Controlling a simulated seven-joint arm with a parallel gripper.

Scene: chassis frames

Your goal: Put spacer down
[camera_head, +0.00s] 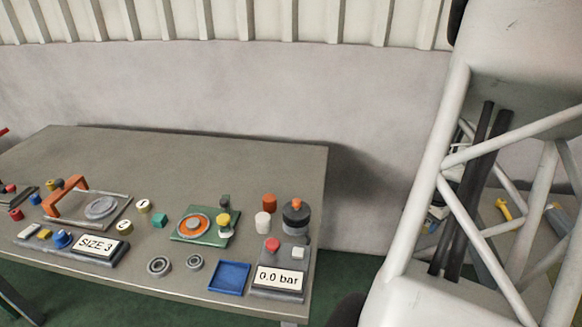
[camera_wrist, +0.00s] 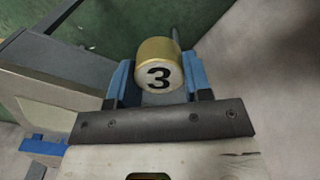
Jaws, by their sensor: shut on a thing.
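My gripper (camera_wrist: 157,85) is shut on a gold cylindrical spacer (camera_wrist: 158,62) in the wrist view. Its white end face carries a black 3 and faces the camera. A blue finger stands on each side of it. What is under the spacer is hard to tell. The gripper does not show clearly in the head view. Two similar gold spacers with white numbered tops, one marked 1 (camera_head: 143,205) and one apparently marked 2 (camera_head: 124,226), stand on the grey table (camera_head: 240,150). A sign reading SIZE 3 (camera_head: 95,246) stands in front of them.
The table also bears an orange-handled fixture (camera_head: 66,192), a green board (camera_head: 190,236), bearing rings (camera_head: 159,266), a blue tray (camera_head: 229,278) and a 0.0 bar gauge (camera_head: 279,281). Its back is clear. White tubular framework (camera_head: 430,180) stands at the right.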

